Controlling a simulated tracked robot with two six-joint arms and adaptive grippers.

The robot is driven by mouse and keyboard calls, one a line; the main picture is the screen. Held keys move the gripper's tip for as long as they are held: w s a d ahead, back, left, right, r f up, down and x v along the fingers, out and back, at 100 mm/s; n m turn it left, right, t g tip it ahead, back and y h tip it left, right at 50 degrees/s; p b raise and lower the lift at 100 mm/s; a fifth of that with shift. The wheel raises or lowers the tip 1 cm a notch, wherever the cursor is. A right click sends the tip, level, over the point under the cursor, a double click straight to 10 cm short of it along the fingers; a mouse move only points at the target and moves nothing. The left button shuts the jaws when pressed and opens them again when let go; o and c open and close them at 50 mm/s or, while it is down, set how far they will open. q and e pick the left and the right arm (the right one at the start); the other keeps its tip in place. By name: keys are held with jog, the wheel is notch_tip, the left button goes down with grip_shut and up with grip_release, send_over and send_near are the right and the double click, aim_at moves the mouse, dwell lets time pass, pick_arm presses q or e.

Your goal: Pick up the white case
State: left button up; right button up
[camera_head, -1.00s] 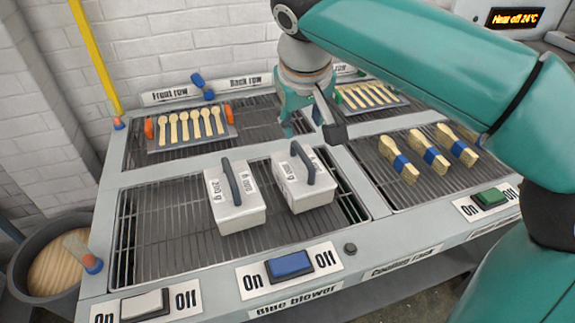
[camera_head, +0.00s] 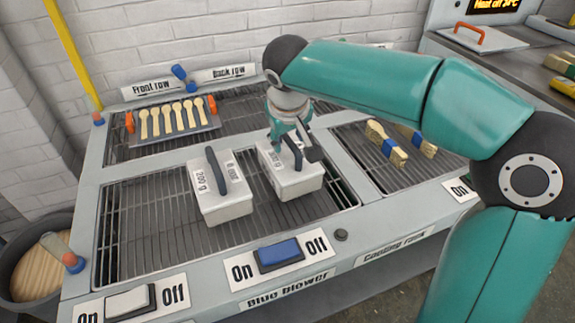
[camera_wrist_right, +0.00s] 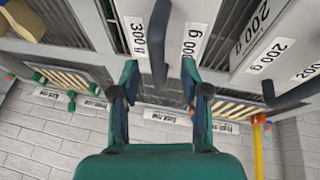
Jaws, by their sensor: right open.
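Two white cases with dark arched handles stand on the front left grate in the head view. The left white case (camera_head: 224,205) is marked 200 g; it also shows at the right of the wrist view (camera_wrist_right: 270,42). My right gripper (camera_head: 294,150) is down at the right white case (camera_head: 296,187) and partly hides its top. In the wrist view that case (camera_wrist_right: 190,18) bears the mark 300 g. Its dark handle (camera_wrist_right: 158,45) lies between the open fingers of my right gripper (camera_wrist_right: 160,75), with a gap on both sides. My left gripper is not in view.
A tray of wooden spoons (camera_head: 172,122) sits on the back left grate. A blue switch (camera_head: 279,254) and a white switch (camera_head: 128,299) are on the front edge. A bin (camera_head: 42,270) stands at left.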

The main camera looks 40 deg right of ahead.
aim_at(289, 141)
jog(key=shift+x, duration=1.6)
jog(key=shift+c, duration=0.4)
grip_shut()
jog(key=shift+r, duration=0.1)
